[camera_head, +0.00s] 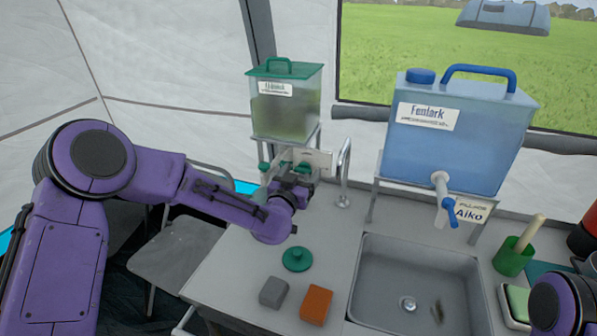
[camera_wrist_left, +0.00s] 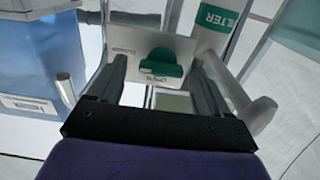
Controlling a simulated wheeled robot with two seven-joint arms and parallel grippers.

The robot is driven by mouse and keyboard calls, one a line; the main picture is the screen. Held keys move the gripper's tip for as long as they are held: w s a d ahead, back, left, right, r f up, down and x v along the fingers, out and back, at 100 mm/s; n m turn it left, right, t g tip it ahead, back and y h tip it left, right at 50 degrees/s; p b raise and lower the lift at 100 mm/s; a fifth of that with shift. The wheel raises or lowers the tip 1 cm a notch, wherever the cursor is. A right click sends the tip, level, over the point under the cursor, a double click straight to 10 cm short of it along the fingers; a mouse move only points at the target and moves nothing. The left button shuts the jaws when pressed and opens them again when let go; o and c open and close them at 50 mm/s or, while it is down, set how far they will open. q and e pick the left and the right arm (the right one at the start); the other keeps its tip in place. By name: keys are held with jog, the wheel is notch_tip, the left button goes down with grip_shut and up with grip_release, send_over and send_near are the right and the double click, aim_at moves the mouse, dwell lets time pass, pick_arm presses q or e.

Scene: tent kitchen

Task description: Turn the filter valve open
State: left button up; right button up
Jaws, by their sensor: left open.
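The filter valve's green handle (camera_wrist_left: 162,63) sits on a pale printed plate (camera_wrist_left: 150,45) in the left wrist view. A white pipe with a green FILTER band (camera_wrist_left: 217,19) runs beside it. My left gripper (camera_wrist_left: 157,85) is open, its two fingers on either side of the handle in the picture; I cannot tell whether they touch it. In the head view the left gripper (camera_head: 298,178) is in front of the plate (camera_head: 318,161), below the green-lidded tank (camera_head: 285,102), and hides part of the valve. My right gripper is out of view.
A blue water container (camera_head: 455,130) with a blue tap (camera_head: 447,207) stands on a rack behind the sink (camera_head: 365,275). A metal faucet (camera_head: 343,175) is just right of my left gripper. A green lid (camera_head: 297,259), grey block (camera_head: 273,292) and orange block (camera_head: 316,304) lie on the counter.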

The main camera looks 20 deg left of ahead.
pick_arm(q)
jog(key=c, duration=1.1)
jog(key=shift+o, duration=0.2)
jog(key=shift+a, duration=0.15)
jog(key=shift+n, duration=0.3)
jog(key=n+b, duration=0.2)
jog(key=n, duration=0.1)
jog(key=n+b, duration=0.3)
jog(key=n, duration=0.2)
jog(key=shift+a+f+n, duration=0.1)
jog(key=shift+f+n, duration=0.05)
jog(key=shift+n, duration=0.25)
jog(key=shift+n+b, duration=2.45)
jog(key=shift+n, duration=1.75)
